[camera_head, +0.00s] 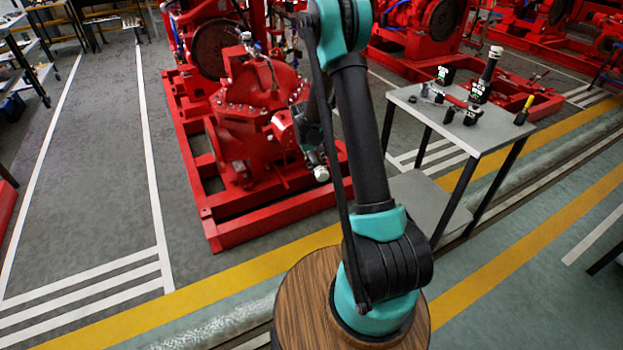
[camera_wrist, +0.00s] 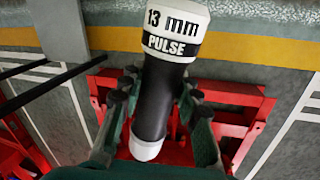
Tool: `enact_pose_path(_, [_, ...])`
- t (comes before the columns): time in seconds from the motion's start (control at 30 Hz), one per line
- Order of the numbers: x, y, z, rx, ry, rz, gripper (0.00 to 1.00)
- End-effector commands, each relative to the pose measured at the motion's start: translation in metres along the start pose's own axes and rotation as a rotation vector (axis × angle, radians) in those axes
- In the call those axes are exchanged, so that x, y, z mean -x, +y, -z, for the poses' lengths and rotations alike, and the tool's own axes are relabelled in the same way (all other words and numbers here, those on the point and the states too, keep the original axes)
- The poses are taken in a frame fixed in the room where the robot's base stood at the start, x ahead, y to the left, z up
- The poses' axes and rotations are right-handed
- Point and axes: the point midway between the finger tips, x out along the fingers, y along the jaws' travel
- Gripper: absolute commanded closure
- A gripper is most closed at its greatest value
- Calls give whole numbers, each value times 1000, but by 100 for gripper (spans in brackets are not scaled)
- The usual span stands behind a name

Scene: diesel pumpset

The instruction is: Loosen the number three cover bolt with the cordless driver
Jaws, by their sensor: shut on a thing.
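In the wrist view my gripper (camera_wrist: 156,92) is shut on a cordless driver (camera_wrist: 160,85). The driver has a black body, a white tip at the lower end and a white cap lettered "13 mm PULSE". In the head view my gripper (camera_head: 314,150) is beside the red pump (camera_head: 250,95), at its right side. The driver's white end (camera_head: 321,174) shows just below it; most of the driver is hidden by my arm. Small bolts ring the pump's round casing, but I cannot tell which is number three. I cannot tell whether the driver touches any bolt.
The pump stands on a red base frame (camera_head: 225,235). At right a grey table (camera_head: 490,133) holds a dark upright tool with a pale top (camera_head: 489,68), several small dark items and a yellow-topped tool (camera_head: 524,109). More red pumpsets stand behind. Floor at left is clear.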

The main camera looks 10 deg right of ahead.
Motion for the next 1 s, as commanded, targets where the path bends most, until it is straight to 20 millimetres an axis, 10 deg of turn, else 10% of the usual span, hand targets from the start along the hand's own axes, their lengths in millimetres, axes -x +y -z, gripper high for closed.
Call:
enact_pose_path(0.4, [-89, -29, 68, 164, 38, -1, 100])
enact_pose_path(1.0, [-102, -33, 75, 188, 45, -2, 100])
